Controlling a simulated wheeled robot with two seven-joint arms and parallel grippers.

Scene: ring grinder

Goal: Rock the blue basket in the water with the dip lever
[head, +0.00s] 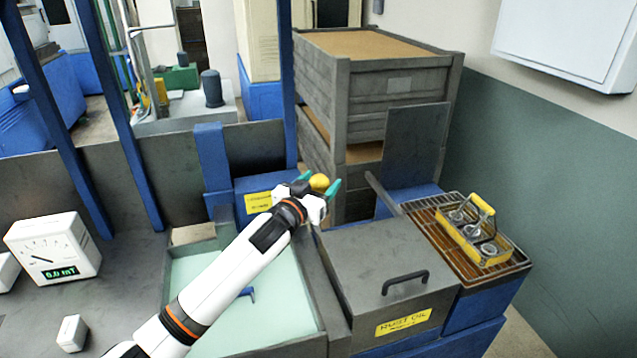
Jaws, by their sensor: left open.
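My left gripper (320,183) reaches across the water tank (325,290) to its far right corner. Its teal fingers are open, one on each side of a round yellow knob (319,181), which looks like the end of the dip lever. I cannot tell whether the fingers touch it. The rest of the lever is hidden by the gripper. Pale green water (208,272) fills the tank. A small blue piece (247,292) shows in the water beside my forearm, perhaps part of the blue basket; the rest is hidden. My right gripper is not in view.
A grey lidded box (375,255) labelled rust oil stands right of the tank. Beyond it, a yellow carrier (460,243) with metal rings sits on a rack (510,268). A meter (52,247) stands at left. Grey crates (395,105) and blue posts (130,130) stand behind.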

